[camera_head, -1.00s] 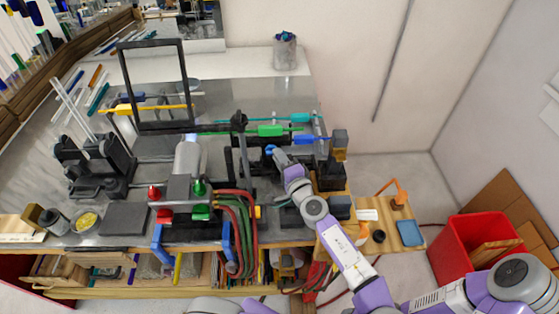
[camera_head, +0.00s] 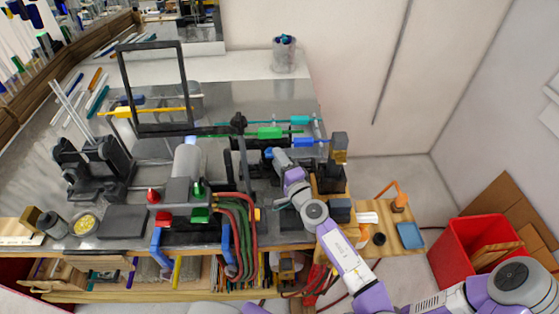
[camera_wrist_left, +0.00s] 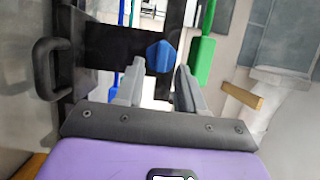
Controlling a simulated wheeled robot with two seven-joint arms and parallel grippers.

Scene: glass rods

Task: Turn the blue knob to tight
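The blue knob (camera_wrist_left: 161,56) is on a dark bracket in the left wrist view, ahead of and between the fingertips of my left gripper (camera_wrist_left: 159,78). The two grey fingers are apart, with a gap between them and nothing held. In the head view, my left gripper (camera_head: 279,157) reaches in at the right part of the bench, and the blue knob (camera_head: 268,153) shows just beyond its tip. I cannot tell whether a finger touches the knob. My right gripper is not in view.
A green-handled rod (camera_head: 270,133) and a blue-handled rod (camera_head: 305,142) lie close behind the gripper. A black post (camera_head: 241,150) and red and green hoses (camera_head: 237,230) stand to its left. A red bin (camera_head: 462,257) is at right.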

